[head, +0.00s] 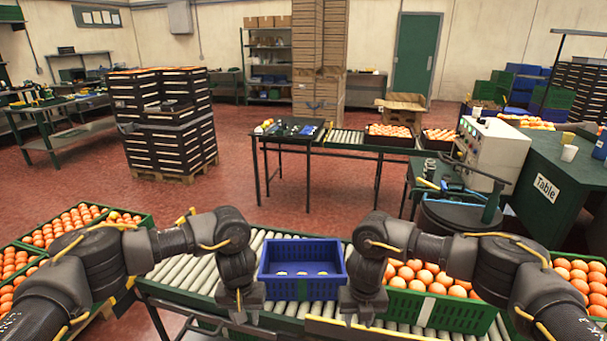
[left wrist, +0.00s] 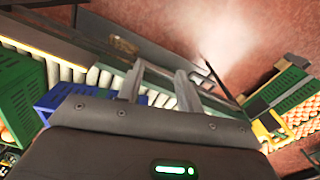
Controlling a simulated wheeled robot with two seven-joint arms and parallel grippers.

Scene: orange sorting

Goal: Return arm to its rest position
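My left gripper (head: 248,316) hangs over the roller conveyor (head: 190,274), just left of the blue crate (head: 302,290). In the left wrist view its two fingers (left wrist: 160,88) stand apart with nothing between them. My right gripper (head: 359,318) hangs just right of the blue crate, in front of the green crate of oranges (head: 432,310). Its fingertips look apart and no object shows between them.
Green crates of oranges (head: 70,226) stand at the left, and another orange crate (head: 580,280) is at the right. A green table (head: 540,186) with a white machine stands at the right. Beyond the conveyor is open red floor (head: 270,212), with a black crate stack further back.

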